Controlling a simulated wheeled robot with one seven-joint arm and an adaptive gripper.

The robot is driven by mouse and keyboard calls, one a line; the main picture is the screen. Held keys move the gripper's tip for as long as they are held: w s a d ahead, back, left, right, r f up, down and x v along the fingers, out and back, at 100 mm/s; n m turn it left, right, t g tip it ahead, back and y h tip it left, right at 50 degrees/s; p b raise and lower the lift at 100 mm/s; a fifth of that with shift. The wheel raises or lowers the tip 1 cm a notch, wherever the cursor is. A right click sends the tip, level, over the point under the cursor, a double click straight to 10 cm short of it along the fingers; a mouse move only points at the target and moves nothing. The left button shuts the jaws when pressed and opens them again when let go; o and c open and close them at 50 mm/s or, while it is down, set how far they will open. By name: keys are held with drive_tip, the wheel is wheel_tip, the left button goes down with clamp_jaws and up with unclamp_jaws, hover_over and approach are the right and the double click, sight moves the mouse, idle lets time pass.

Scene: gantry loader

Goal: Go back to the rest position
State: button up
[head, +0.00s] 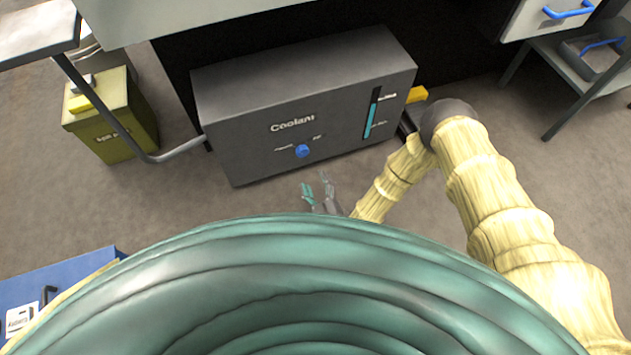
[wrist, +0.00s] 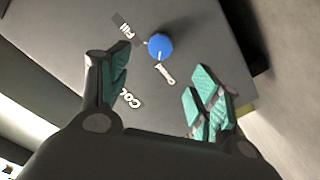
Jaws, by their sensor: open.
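My gripper (head: 318,190) is in front of the lower face of the dark grey coolant unit (head: 240,100) in the head view. In the wrist view my gripper (wrist: 160,95) has its two teal-padded fingers spread apart with nothing between them. A round blue knob (wrist: 160,46) on the unit's face lies beyond the fingertips, apart from them. The knob also shows in the head view (head: 302,151), between two small labels. The left label is too small to read there; in the wrist view one label reads "Fill".
A level gauge (head: 373,112) is at the unit's right. An olive bin (head: 112,115) stands left, near a bent grey pipe (head: 175,155). A blue box (head: 60,280) is at lower left. A grey side table (head: 575,65) stands at upper right.

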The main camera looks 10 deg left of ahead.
idle(0.3)
drive_tip(key=s+d+f+m+g+h, duration=0.1)
drive_tip(key=s+d+m+g+h, duration=0.3)
drive_tip(key=d, duration=0.6)
drive_tip(key=s+d+f+m+g+h, duration=0.1)
drive_tip(key=s+d+m+g+h, duration=0.15)
drive_tip(key=s+d+g, duration=0.6)
drive_tip(key=s+d+r+m+g+h, duration=0.1)
drive_tip(key=s+d+r+m+h, duration=0.1)
drive_tip(key=s+d+r+m, duration=0.4)
drive_tip(key=s+d+r+m+g+h, duration=0.15)
drive_tip(key=s+d+r, duration=0.25)
drive_tip(key=s+d, duration=0.55)
wheel_tip(320, 180, up, 30)
drive_tip(key=w+d+p, duration=0.1)
drive_tip(key=p, duration=2.9)
drive_tip(key=shift+w+d+f, duration=0.2)
drive_tip(key=shift+w+f, duration=0.05)
